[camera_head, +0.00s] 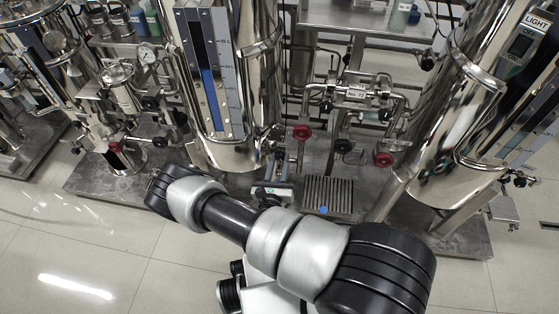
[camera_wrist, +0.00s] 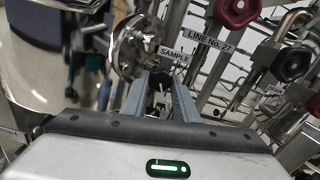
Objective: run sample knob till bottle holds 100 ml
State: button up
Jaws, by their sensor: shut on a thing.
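In the wrist view, my gripper (camera_wrist: 160,84) reaches forward just below a tag reading SAMPLE (camera_wrist: 174,54). Its two grey fingers are shut on a small part under that tag, taken as the sample knob; the fingers hide most of it. In the head view, my gripper (camera_head: 278,168) is low in front of the tall steel tank, beyond my arm. I cannot make out the bottle or its level in either view. A small blue spot (camera_head: 323,210) shows at the front of the ribbed grate; I cannot tell what it is.
A LINE No. 27 tag (camera_wrist: 203,40), a red knob (camera_wrist: 237,11) and a black knob (camera_wrist: 290,62) are close on the right. A metal flange (camera_wrist: 133,46) is on the left. The ribbed grate (camera_head: 328,192) lies right of my gripper. Floor in front is clear.

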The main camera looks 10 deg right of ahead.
jog(key=shift+m+p, duration=1.35)
jog(key=shift+m, duration=1.45)
jog(key=o, duration=1.1)
jog(key=shift+a, duration=0.1)
